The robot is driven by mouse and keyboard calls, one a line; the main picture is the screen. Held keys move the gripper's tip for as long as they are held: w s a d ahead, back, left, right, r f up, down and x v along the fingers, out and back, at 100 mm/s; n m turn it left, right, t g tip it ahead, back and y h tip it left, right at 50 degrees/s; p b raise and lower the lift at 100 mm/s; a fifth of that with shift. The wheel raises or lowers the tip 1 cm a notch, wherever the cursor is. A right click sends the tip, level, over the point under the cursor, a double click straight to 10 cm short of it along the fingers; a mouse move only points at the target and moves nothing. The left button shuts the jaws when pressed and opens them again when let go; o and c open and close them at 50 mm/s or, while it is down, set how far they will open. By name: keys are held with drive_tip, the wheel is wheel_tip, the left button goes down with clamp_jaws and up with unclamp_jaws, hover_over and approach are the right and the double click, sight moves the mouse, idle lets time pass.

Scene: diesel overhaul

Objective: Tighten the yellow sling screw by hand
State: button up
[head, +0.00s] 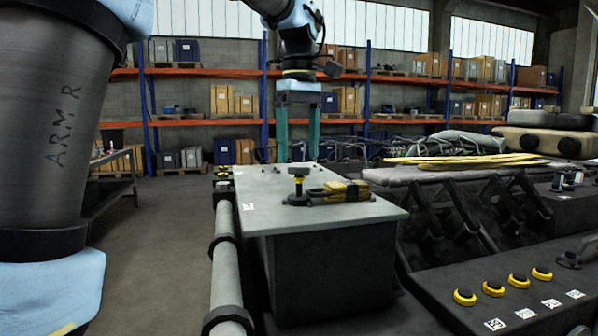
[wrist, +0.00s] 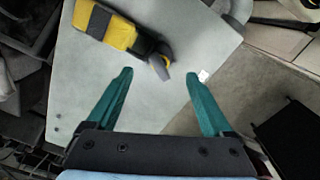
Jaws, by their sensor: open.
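A dark screw with a black knob and a yellow collar (head: 298,180) stands upright on the pale cover plate (head: 270,215) in the head view. A folded yellow sling (head: 345,189) lies beside it, with a dark shackle-like piece between them. In the wrist view the yellow and black sling (wrist: 122,35) lies on the plate, with a grey curved piece (wrist: 159,68) at its end; I cannot tell if that is the screw. My gripper (head: 298,158) hangs over the far part of the plate, its two teal fingers apart and empty. In the wrist view its fingertips (wrist: 157,75) lie either side of the grey piece.
A grey pipe (head: 226,262) runs along the plate's left side. A dark panel with several yellow-ringed buttons (head: 517,281) is at the lower right. Black frames and padded covers (head: 470,175) crowd the right. Shelves (head: 200,125) stand behind.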

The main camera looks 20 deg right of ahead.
sight(299, 170)
drive_tip(key=n, duration=0.2)
drive_tip(key=n+p, duration=0.1)
drive_tip(key=n, duration=0.1)
drive_tip(key=n+p, duration=0.1)
drive_tip(key=shift+r+n, duration=0.25)
drive_tip(key=shift+n, duration=0.55)
drive_tip(key=shift+f+b, duration=1.4)
drive_tip(key=shift+f, duration=1.3)
clamp_jaws()
drive_tip(key=shift+p, duration=0.3)
